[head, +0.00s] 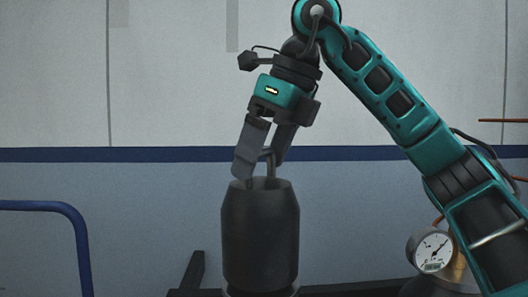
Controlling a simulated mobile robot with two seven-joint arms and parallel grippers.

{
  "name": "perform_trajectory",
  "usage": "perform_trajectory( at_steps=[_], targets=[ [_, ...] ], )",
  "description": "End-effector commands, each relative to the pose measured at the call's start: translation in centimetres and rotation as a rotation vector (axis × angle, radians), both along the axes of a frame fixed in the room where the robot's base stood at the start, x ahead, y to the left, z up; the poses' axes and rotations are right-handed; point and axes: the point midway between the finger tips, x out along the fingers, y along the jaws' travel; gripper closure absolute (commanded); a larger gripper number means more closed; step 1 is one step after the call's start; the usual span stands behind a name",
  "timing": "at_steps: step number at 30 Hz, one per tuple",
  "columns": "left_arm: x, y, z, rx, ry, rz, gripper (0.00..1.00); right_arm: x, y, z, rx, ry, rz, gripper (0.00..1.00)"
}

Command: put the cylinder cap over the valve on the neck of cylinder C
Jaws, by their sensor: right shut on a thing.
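The cylinder cap (260,238) is a dark grey, upright can with a sloped shoulder and a metal loop handle on top. It is in the middle of the head view. My right gripper (262,166) comes down from above and is shut on the cap's handle. The cap's lower rim is near the bottom edge of the view, at a dark ring-like part. I cannot tell whether the rim touches it. No valve shows under the cap, and cylinder C's body and label are out of view. My left gripper is not in view.
A round pressure gauge (430,250) on brass fittings stands at the lower right, close to my right arm. A blue tube rail (50,207) is at the left. A dark bracket (193,272) stands left of the cap. A wall with a blue stripe is behind.

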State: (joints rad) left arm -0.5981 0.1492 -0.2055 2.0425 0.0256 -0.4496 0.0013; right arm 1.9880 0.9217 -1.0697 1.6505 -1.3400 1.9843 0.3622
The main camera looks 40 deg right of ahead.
Motion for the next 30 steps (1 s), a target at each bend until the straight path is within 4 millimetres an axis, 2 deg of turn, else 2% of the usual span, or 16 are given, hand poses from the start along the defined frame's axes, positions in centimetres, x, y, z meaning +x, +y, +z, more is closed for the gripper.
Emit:
perform_trajectory(
  at_steps=[21, 22, 24, 30],
  targets=[
    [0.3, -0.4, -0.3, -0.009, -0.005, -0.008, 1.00, 0.0, 0.0, -1.7, 0.002, -0.003, -0.001, 0.89],
    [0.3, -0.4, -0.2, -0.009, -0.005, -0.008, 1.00, 0.0, 0.0, -1.6, 0.002, -0.003, -0.001, 0.05],
    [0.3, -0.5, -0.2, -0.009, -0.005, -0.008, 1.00, 0.0, 0.0, -1.6, 0.002, -0.003, -0.001, 0.00],
    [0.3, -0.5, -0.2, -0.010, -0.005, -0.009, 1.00, 0.0, 0.0, -1.7, -0.001, 0.002, -0.001, 0.00]
  ],
)
